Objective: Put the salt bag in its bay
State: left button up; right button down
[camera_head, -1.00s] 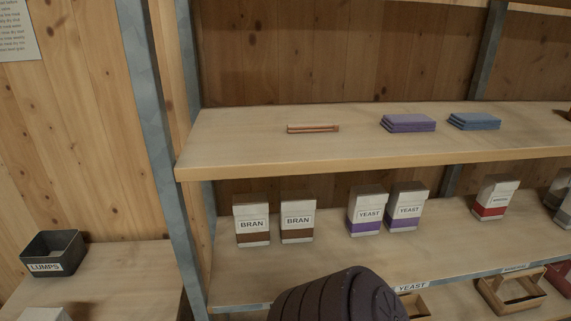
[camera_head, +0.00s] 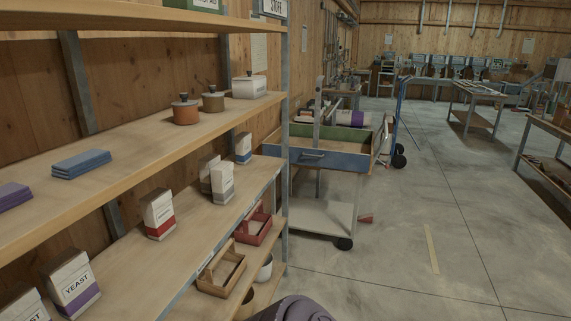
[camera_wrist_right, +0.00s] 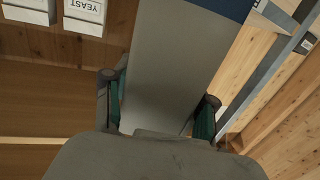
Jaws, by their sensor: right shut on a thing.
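My right gripper (camera_wrist_right: 160,108) shows in the right wrist view, shut on a pale grey bag (camera_wrist_right: 175,65) with a dark blue band at its far end. No lettering shows on this face, but the blue band fits the salt bag. The head view does not show the right gripper or the held bag. A blue-and-white bag (camera_head: 243,148) stands upright at the far right end of the middle shelf (camera_head: 135,258); its label is too small to read. My left gripper is in neither view.
Wooden carriers (camera_head: 222,271) sit below. The upper shelf holds pots (camera_head: 186,110).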

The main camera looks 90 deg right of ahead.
aim_at(255, 169)
jog(key=l+z, duration=0.3)
jog(key=l, duration=0.15)
jog(key=l+z, duration=0.3)
jog(key=l, duration=0.15)
jog(key=i+l+z, duration=0.25)
jog(key=l, duration=0.2)
jog(key=l+z, duration=0.3)
jog(key=i+l+z, duration=0.3)
jog(key=l, duration=0.15)
jog(key=k+l, duration=0.05)
